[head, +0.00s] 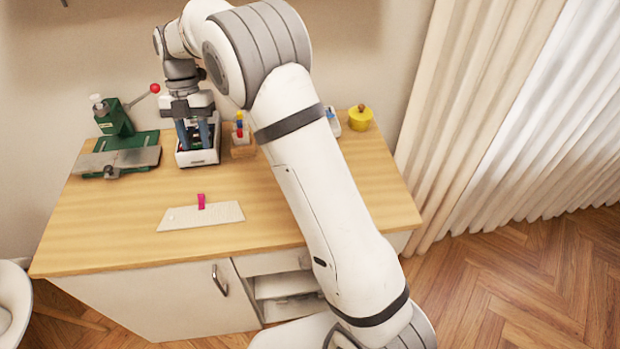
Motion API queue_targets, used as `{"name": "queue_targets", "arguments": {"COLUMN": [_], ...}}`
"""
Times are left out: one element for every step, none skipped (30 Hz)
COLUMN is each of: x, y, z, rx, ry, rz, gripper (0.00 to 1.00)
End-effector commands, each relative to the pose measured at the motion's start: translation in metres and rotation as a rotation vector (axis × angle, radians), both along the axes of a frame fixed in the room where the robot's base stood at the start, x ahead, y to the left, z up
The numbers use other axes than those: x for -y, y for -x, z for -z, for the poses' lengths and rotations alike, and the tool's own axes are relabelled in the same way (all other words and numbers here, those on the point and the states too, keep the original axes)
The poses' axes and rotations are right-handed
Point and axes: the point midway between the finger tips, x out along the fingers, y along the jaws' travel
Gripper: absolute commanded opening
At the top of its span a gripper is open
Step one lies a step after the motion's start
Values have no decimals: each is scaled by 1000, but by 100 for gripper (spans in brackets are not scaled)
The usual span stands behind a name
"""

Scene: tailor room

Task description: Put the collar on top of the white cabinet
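The white cabinet (160,298) has a light wood top (110,215) and stands against the wall. My gripper (197,145) points down at the back of this top, over a white open box (199,157). Its two fingers look spread apart, and I see nothing clearly held between them. Small dark and coloured items show inside the box, too small to tell apart. I cannot make out a collar for certain. A flat pale strip (222,213) lies on the front of the top with a small pink piece (201,201) at its back edge.
A green press (117,125) with a red-knobbed lever stands at the back left. A small wooden holder (242,148) is right of the box, and a yellow pot (360,118) is at the back right. The front left of the top is clear.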

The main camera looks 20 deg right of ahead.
Motion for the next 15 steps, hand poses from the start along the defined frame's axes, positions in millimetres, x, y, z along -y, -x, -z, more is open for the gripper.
{"name": "queue_targets", "arguments": {"x": [15, 23, 36, 46, 55, 68, 77, 86, 98, 106, 115, 126, 134, 142, 152], "y": [6, 11, 18, 24, 30, 39, 46, 54, 64, 72, 80, 92, 100, 110, 122], "z": [-14, -20, -29, -35, -40, -47, -52, -56, -61, -64, -67, -71, -73, -75, -76], "rx": [20, 32, 47, 61, 71, 84, 95, 103, 116, 123, 129, 140, 146, 149, 155], "ry": [30, 52, 83, 105, 128, 154, 173, 192, 214, 228, 242, 256, 267, 277, 286], "rz": [108, 184, 294, 381, 470, 589, 678, 767, 887, 976, 1067, 1187, 1278, 1367, 1488], "gripper": [35, 35, 35, 35, 35, 35, 35, 35, 35, 35, 35, 35, 35, 35, 35]}}
